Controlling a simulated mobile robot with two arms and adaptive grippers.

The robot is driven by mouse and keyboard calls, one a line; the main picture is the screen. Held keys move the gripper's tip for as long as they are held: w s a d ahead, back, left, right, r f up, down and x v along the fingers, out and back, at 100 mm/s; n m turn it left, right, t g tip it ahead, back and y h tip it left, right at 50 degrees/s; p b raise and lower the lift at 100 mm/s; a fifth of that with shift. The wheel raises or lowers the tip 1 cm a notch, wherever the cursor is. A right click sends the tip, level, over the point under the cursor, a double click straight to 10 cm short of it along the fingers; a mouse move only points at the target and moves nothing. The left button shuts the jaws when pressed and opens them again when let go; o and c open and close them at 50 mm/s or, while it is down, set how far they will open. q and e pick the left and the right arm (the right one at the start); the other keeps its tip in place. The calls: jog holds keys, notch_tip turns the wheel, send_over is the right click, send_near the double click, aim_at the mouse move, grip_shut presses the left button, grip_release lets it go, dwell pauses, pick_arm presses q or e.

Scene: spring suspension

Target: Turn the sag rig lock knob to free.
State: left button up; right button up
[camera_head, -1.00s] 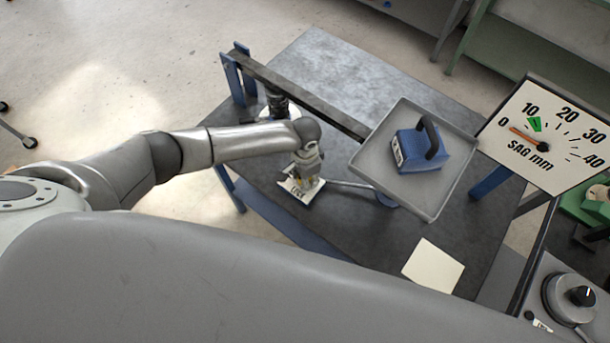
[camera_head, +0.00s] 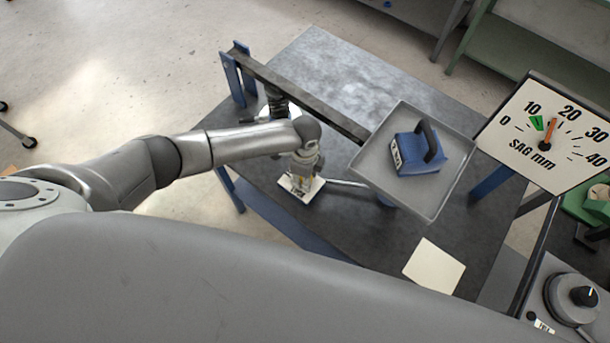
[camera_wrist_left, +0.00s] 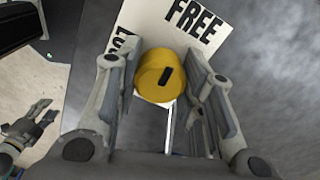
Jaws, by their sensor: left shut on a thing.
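The yellow lock knob (camera_wrist_left: 150,84) sits between the two fingers of my left gripper (camera_wrist_left: 156,66), which is shut on it. The knob's black mark is slightly tilted, its upper end towards the knob's far edge. Behind it is a white plate (camera_wrist_left: 150,20) with FREE at the top and a partly hidden word at the left. In the head view my left gripper (camera_head: 303,176) is over the plate (camera_head: 297,194), and the knob is mostly hidden. The SAG mm dial (camera_head: 519,152) has its orange needle between 10 and 20. A gripper-like part (camera_wrist_left: 32,122) shows small at the wrist view's left.
A grey tray (camera_head: 436,204) holds a blue weight (camera_head: 419,158) with a dark handle, beside the rig's long beam (camera_head: 315,103). A blank pale card (camera_head: 434,266) lies on the dark table (camera_head: 330,60). A black knob (camera_head: 583,296) is at the lower right.

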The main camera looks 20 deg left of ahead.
pick_arm(q)
jog(key=shift+m, duration=0.5)
jog(key=shift+w+r, duration=0.1)
jog(key=o, duration=0.8)
jog(key=shift+o, duration=1.2)
notch_tip(320, 180, up, 12)
